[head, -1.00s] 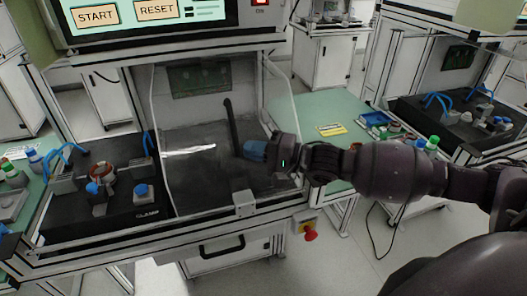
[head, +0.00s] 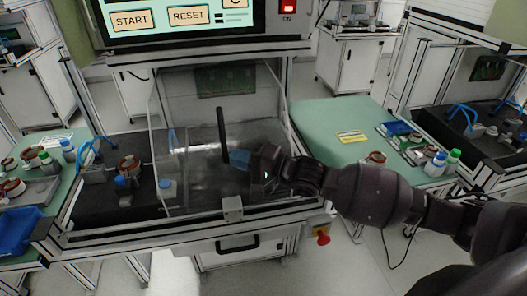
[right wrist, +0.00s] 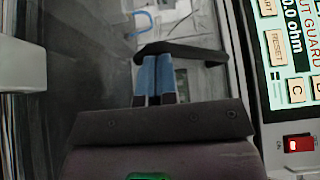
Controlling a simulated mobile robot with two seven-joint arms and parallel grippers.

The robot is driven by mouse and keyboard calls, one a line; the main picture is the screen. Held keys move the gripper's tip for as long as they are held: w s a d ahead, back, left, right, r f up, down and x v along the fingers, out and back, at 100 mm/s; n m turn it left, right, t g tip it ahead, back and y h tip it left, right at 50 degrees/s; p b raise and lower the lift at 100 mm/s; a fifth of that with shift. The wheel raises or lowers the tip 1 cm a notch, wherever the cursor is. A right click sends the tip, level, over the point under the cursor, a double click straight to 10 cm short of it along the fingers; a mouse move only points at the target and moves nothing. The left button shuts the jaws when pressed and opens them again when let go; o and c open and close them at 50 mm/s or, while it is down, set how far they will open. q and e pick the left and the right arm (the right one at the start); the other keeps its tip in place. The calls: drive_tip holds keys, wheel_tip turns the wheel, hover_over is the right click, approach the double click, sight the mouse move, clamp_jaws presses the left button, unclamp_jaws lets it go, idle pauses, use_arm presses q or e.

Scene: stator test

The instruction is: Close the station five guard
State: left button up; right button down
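The station guard is a clear panel (head: 195,115) with a dark upright handle bar (head: 222,135). It covers the middle and right of the station opening. The left part of the fixture bed stays uncovered. My right gripper (head: 240,160) is at the handle's right side, its blue fingers against or very near the bar. In the right wrist view the blue fingers (right wrist: 155,80) are together, and the dark bar (right wrist: 185,52) lies across their tips, not between them. Exact contact is hard to tell. My left gripper is not in view.
The station screen (head: 175,18) and lit red switch (head: 288,7) are above the opening. A fixture with a copper-coloured ring (head: 130,165) stands at the left of the bed. A green table (head: 335,125) is at the right, and a red emergency button (head: 323,239) is below.

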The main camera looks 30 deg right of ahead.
drive_tip(key=w+a+p, duration=0.1)
drive_tip(key=a, duration=0.3)
drive_tip(key=w+a+p, duration=0.1)
drive_tip(key=a, duration=0.3)
drive_tip(key=w+a+p, duration=0.1)
drive_tip(key=a, duration=0.3)
drive_tip(key=shift+a+r, duration=0.25)
drive_tip(key=shift+a, duration=0.05)
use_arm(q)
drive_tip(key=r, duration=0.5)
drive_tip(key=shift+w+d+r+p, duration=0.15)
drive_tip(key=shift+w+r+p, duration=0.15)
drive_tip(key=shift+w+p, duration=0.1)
use_arm(e)
drive_tip(key=w+a, duration=0.3)
drive_tip(key=a, duration=1.1)
drive_tip(key=shift+w+f, duration=0.15)
drive_tip(key=shift+w, duration=0.05)
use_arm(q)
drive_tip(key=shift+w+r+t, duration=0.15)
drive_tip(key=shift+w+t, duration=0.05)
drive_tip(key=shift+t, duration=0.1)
use_arm(e)
drive_tip(key=shift+a, duration=0.2)
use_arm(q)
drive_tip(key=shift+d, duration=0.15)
use_arm(e)
drive_tip(key=shift+s, duration=0.15)
